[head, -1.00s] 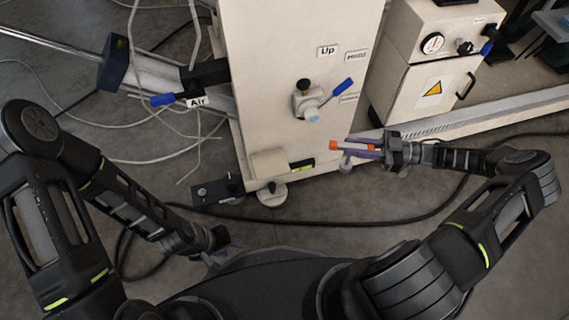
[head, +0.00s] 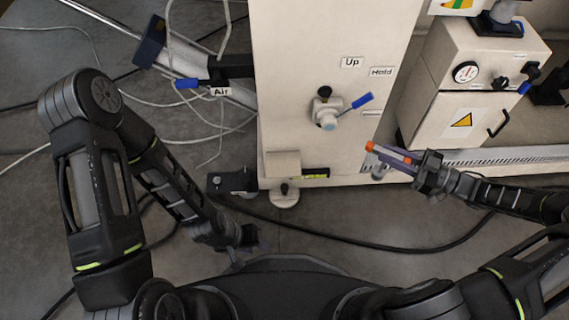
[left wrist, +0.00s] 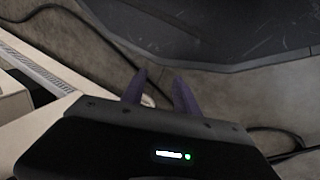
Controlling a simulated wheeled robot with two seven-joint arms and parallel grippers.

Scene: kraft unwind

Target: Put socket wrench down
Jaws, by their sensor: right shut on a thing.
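A slim tool with orange parts and a pale middle (head: 388,153), which I take for the socket wrench, is in my right gripper (head: 397,162) in the head view. The gripper is shut on it, in front of the white machine's lower right side. The tool tilts, its orange end up and to the left; its part inside the jaws is hidden. My left gripper (head: 252,246) hangs low, left of centre, away from the tool. In the left wrist view its two purple fingers (left wrist: 160,88) stand apart with nothing between them.
The white machine (head: 330,90) has a blue-handled valve (head: 340,108) on its front. A white cabinet with a gauge (head: 460,90) stands at the right. A black cable (head: 370,247) crosses the floor. Pale hoses (head: 205,50) lie at the left.

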